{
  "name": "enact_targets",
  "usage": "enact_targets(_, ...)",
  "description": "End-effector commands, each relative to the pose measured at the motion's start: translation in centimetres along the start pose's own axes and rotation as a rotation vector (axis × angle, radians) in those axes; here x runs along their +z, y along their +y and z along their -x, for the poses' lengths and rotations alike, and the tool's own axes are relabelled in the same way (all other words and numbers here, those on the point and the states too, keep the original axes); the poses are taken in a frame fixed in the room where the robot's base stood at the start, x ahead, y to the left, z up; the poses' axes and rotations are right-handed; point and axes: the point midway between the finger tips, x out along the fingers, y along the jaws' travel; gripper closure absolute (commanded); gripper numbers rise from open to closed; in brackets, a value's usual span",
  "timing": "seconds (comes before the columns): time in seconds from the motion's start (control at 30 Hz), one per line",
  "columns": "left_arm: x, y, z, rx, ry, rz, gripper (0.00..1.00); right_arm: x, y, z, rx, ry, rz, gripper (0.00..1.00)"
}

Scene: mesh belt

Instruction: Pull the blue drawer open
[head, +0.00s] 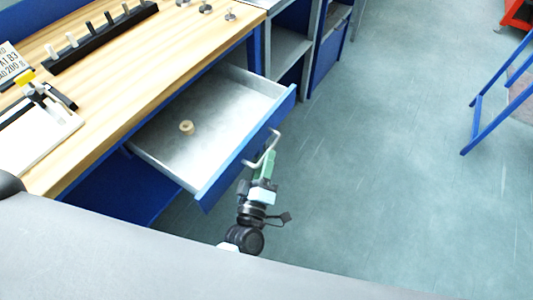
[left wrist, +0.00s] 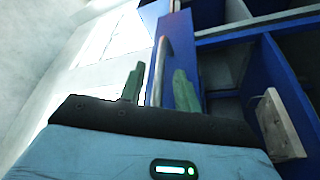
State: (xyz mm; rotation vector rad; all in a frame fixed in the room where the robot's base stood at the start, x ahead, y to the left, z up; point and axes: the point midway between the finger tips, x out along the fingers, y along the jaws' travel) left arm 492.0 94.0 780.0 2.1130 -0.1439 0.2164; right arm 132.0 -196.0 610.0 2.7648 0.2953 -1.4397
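The blue-fronted drawer (head: 246,148) under the wooden workbench stands far out, its grey metal inside showing. A pale bar handle (head: 272,146) is on its front; it also shows in the left wrist view (left wrist: 159,65). My left gripper (head: 265,164) is at this handle. In the left wrist view its two green fingers (left wrist: 158,88) stand on either side of the bar, with a narrow gap visible at each side, so it looks open around the handle. My right gripper is not in view.
A small tan ring (head: 187,127) lies in the drawer. The wooden bench top (head: 120,75) carries a black rack (head: 95,42) and a scale-like device (head: 45,105). Blue-grey shelving (head: 290,50) stands beyond. The floor to the right is clear up to a blue frame (head: 490,100).

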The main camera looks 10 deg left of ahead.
Motion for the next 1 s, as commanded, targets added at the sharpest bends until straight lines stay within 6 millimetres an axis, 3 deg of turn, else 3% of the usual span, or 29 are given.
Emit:
enact_targets(0.2,0.1,-0.1,3.7,-0.003,-0.002,0.001,0.67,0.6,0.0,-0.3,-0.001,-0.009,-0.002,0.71)
enact_targets(0.4,0.1,-0.1,5.4,-0.001,-0.002,0.0,0.67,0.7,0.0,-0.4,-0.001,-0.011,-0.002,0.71)
enact_targets(1.0,0.0,0.0,5.5,0.0,-0.001,0.0,0.67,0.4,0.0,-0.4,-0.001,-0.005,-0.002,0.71)
